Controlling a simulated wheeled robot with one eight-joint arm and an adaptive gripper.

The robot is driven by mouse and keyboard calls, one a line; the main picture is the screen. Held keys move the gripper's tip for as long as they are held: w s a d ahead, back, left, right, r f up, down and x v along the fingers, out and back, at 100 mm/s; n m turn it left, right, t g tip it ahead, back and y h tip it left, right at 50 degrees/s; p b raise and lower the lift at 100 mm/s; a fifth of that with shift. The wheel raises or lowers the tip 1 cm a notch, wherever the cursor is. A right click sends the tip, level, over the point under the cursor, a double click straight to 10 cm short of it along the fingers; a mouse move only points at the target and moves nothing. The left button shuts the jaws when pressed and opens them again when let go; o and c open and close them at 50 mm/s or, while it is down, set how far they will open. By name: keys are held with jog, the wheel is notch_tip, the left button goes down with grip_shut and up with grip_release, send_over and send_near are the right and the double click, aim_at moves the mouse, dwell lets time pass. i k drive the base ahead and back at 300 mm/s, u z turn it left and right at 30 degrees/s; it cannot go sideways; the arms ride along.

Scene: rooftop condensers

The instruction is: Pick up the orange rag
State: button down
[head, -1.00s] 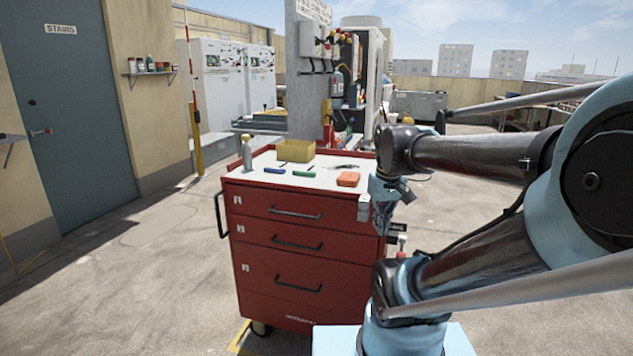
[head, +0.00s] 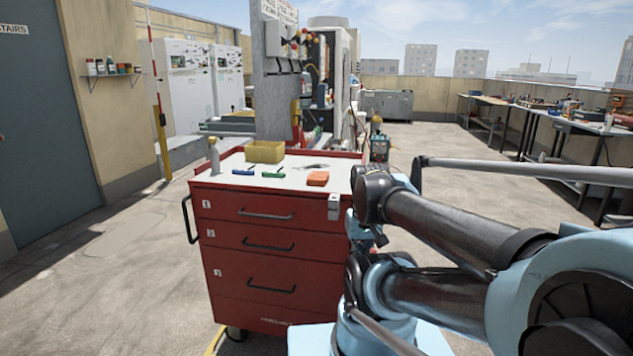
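The orange rag (head: 318,179) is a small folded bundle. It lies on the white top of the red tool cart (head: 270,262), near the front right of that top. Nothing covers it. My arm reaches in from the right, and its dark joint is beside the cart's right edge, apart from the rag. My gripper cannot be made out; the arm's own links may hide it.
On the cart top are a yellow bin (head: 265,152), a bottle (head: 214,156), a blue item (head: 243,172), a green item (head: 273,175) and a grey tool (head: 310,166). Workbenches (head: 575,125) line the right. Floor left of the cart is clear.

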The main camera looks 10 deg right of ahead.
aim_at(318, 178)
jog(key=u, duration=1.35)
jog(key=k, duration=1.05)
jog(key=z, duration=1.25)
jog(key=i, duration=0.5)
